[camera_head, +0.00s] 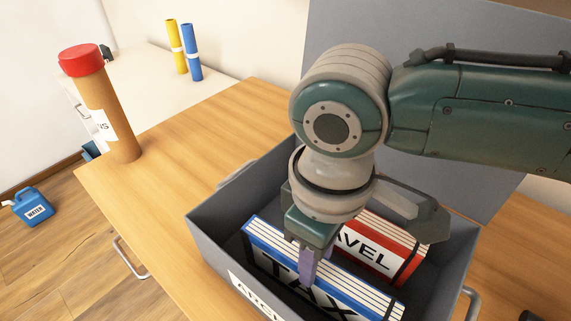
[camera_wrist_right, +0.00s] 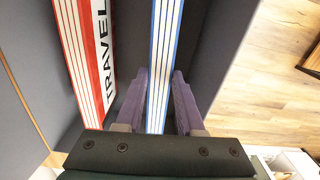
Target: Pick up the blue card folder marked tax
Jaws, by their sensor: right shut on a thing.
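The blue card folder marked TAX (camera_head: 262,256) stands on edge in a grey box, its striped top edge up and its label facing the front. My right gripper (camera_head: 307,268) reaches down over its middle and is shut on it. In the right wrist view the folder's striped edge (camera_wrist_right: 165,50) runs between the two purple fingers (camera_wrist_right: 160,88). The fingers and wrist hide part of the folder in the head view. My left gripper is not in view.
A red folder marked TRAVEL (camera_head: 372,252) stands behind the blue one in the same grey box (camera_head: 212,240). The box's raised lid (camera_head: 455,110) stands behind. A brown tube with a red cap (camera_head: 95,95) stands at the desk's left; the desk between is clear.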

